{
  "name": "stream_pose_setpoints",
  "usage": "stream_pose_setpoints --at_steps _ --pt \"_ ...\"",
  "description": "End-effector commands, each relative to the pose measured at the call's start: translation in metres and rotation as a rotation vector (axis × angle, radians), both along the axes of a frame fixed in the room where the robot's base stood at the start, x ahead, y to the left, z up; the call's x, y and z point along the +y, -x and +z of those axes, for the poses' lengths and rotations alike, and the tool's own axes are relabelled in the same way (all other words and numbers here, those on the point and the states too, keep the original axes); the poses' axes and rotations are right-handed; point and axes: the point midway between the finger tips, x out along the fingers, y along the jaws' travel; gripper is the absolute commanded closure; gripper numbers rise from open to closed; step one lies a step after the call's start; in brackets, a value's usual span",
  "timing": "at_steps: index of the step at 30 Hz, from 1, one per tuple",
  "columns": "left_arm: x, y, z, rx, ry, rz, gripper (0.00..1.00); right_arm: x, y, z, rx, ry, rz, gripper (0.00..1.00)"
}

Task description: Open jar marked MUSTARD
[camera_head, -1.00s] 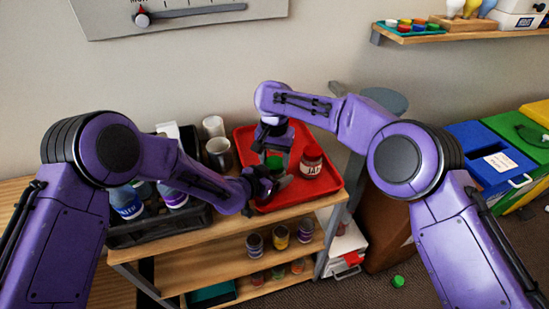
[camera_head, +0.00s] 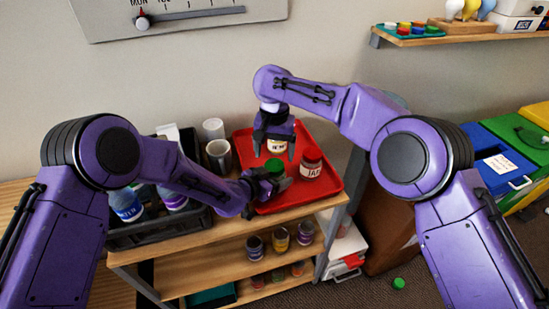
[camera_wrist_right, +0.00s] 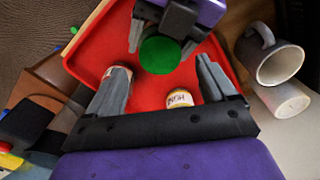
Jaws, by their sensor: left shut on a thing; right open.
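The red tray (camera_head: 325,190) stands on top of the wooden shelf unit. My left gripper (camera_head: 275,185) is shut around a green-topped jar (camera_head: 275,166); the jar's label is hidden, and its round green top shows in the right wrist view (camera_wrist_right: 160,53). My right gripper (camera_head: 270,142) is open, above the back left part of the tray. A pale jar (camera_head: 277,146) with a partly readable label, seemingly beginning "MUS", stands near its fingers and shows in the right wrist view (camera_wrist_right: 180,98). It appears ungripped. A red-topped jar (camera_head: 311,164) stands to the right, its label seeming to start "JA".
Two cups (camera_head: 218,155) stand left of the tray. A black crate (camera_head: 155,230) with bottles is farther left. Several small jars (camera_head: 280,238) stand on the lower shelf. A small green object (camera_head: 398,283) lies on the floor.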

Motion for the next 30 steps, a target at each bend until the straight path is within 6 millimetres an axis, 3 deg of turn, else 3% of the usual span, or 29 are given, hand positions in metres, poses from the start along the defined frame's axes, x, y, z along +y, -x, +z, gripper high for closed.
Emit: stream_pose_setpoints --at_steps 3,9,11,22,30 --pt "0.000 0.000 0.000 -0.001 0.001 0.000 1.00 0.000 0.000 0.007 -0.001 0.000 -0.016 0.19" --pt "0.000 0.000 0.000 -0.001 0.001 0.000 1.00 0.000 0.000 0.035 -0.001 0.000 -0.255 0.19" --pt "0.000 0.000 0.000 -0.001 0.001 0.000 1.00 0.000 0.001 0.036 0.001 0.001 -0.290 0.19" --pt "0.000 0.000 0.001 -0.001 0.001 0.000 1.00 0.000 0.001 -0.026 0.005 0.000 -0.297 0.19" --pt "0.000 0.000 0.000 -0.001 0.001 0.000 1.00 0.000 0.000 -0.042 0.001 0.000 -0.296 0.19"
